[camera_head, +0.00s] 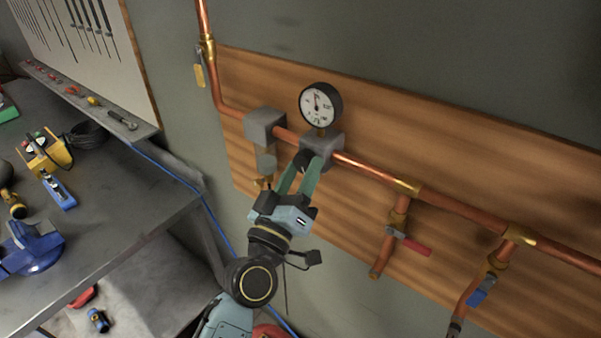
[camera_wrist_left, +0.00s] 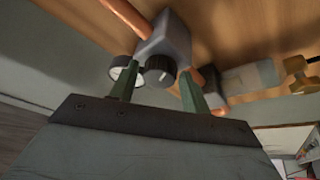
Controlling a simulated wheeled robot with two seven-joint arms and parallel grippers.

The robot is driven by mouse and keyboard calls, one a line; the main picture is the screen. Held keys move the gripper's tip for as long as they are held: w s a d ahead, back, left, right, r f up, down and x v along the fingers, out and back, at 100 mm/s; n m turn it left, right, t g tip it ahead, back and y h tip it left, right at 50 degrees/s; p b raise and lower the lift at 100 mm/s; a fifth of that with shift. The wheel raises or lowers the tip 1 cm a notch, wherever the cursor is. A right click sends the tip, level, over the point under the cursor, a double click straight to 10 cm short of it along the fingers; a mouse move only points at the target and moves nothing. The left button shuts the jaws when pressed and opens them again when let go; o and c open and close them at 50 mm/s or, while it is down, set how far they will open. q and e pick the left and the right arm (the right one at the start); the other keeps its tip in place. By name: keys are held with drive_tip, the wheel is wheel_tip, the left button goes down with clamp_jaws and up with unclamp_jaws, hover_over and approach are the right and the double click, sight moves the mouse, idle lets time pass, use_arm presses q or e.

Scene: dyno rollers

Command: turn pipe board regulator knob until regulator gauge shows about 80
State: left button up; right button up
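The regulator (camera_head: 322,150) is a grey block on the copper pipe of the wooden pipe board. Its round black knob (camera_head: 302,160) faces my left gripper. The knob also shows in the left wrist view (camera_wrist_left: 159,71), with a pale mark on its rim. The white-faced regulator gauge (camera_head: 318,105) stands above the block; its needle points roughly upward, but the numbers are too small to read. My left gripper (camera_head: 303,170) has its green fingers apart, one on either side of the knob. In the wrist view, gaps show between knob and fingers. My right gripper is out of view.
A red-handled valve (camera_head: 415,246) and a blue-handled valve (camera_head: 482,291) hang from the pipe to the right. A yellow-handled valve (camera_head: 199,75) is at upper left. A cluttered workbench (camera_head: 120,215) stands at left.

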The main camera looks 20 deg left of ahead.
use_arm(q)
drive_tip(key=shift+o, duration=1)
drive_tip(key=shift+s+f, duration=0.15)
drive_tip(key=b+v, duration=0.4)
drive_tip(key=v, duration=0.9)
drive_tip(key=shift+a, duration=0.1)
